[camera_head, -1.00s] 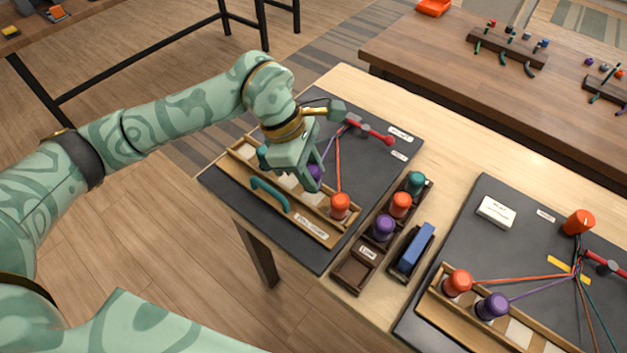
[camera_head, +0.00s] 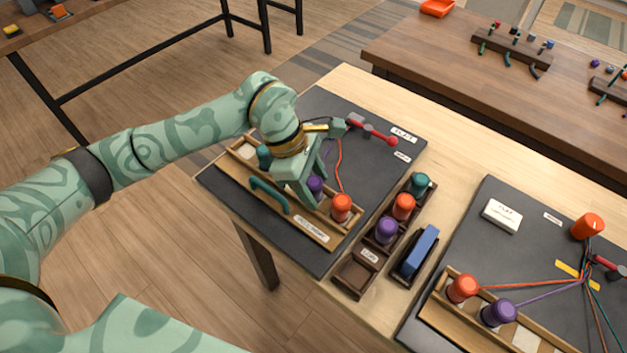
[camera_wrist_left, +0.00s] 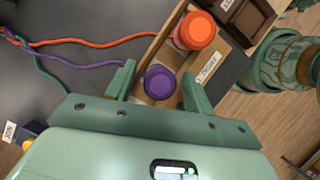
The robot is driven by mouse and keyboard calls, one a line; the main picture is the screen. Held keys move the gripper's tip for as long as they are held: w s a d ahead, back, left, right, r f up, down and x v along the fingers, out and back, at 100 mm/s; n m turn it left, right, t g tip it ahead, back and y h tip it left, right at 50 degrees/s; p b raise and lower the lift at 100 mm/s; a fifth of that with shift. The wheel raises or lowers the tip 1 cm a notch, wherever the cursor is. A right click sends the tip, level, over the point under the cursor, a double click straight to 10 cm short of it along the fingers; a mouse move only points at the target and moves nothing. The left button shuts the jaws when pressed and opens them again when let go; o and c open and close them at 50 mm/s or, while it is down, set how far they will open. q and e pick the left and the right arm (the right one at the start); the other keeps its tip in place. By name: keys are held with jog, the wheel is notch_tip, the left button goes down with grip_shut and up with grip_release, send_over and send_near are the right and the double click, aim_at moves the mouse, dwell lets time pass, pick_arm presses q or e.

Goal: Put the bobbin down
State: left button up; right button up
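A purple bobbin (camera_head: 315,187) stands in the wooden rack (camera_head: 300,226) on the left board, beside an orange bobbin (camera_head: 341,207). It also shows in the left wrist view (camera_wrist_left: 158,83), with its purple cord running off to the left. My left gripper (camera_head: 310,181) is over the rack with its fingers on both sides of the purple bobbin. In the left wrist view the fingers (camera_wrist_left: 157,90) are apart, with a gap on each side of the bobbin. A teal bobbin (camera_head: 264,156) sits further back in the rack, partly behind the gripper. My right gripper is out of view.
A dark tray (camera_head: 356,274) holds teal, orange and purple bobbins, with a blue block (camera_head: 420,250) beside it. A teal handle (camera_head: 268,195) arches at the rack's front. A second board (camera_head: 470,240) with bobbins lies to the right.

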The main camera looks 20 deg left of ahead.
pick_arm(q)
jog(key=shift+r, duration=0.25)
jog(key=p+v, duration=0.3)
jog(key=v, duration=0.9)
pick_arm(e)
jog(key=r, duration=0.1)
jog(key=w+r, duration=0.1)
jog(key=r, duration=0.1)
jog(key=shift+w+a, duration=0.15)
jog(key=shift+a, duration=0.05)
pick_arm(q)
jog(key=shift+r, duration=0.1)
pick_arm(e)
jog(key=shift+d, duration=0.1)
